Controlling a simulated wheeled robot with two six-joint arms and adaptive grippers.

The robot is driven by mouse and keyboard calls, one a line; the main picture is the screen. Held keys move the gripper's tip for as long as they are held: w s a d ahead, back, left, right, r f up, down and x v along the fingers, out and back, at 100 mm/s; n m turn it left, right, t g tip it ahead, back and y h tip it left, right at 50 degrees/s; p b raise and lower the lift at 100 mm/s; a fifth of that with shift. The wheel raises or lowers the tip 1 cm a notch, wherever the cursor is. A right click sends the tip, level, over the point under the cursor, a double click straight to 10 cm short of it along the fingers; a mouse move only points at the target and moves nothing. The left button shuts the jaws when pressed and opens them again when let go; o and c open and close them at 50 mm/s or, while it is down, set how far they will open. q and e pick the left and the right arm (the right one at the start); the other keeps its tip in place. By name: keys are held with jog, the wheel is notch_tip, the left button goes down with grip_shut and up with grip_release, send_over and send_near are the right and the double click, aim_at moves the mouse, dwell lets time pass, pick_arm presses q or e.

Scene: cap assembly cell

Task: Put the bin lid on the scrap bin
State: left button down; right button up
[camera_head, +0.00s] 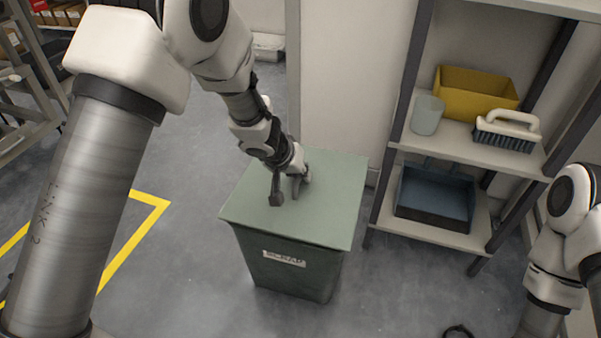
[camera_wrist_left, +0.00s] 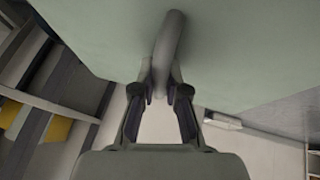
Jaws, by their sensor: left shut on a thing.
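The scrap bin (camera_head: 290,270) is a dark green tapered box with a white label on its front, standing on the floor. The bin lid (camera_head: 325,210) is a flat, pale green square that covers the bin's top and overhangs its front edge. I cannot tell whether it rests fully on the rim. My left gripper (camera_head: 287,190) is over the lid's middle, shut on its grey handle. In the left wrist view the fingers (camera_wrist_left: 160,92) close around the handle (camera_wrist_left: 171,45), with the lid's surface (camera_wrist_left: 100,35) behind. My right gripper is out of view.
A shelf unit (camera_head: 465,155) stands right of the bin, with a yellow bin (camera_head: 475,92), a grey cup (camera_head: 427,115), a brush (camera_head: 508,130) and a dark blue tray (camera_head: 434,198). Yellow floor tape (camera_head: 130,245) lies left.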

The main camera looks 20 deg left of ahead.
pick_arm(q)
jog(key=shift+r, duration=0.1)
dwell(0.3)
jog(key=shift+p, duration=0.35)
jog(key=shift+f+b, duration=0.3)
jog(key=shift+f, duration=0.4)
jog(key=c, duration=1.1)
grip_release()
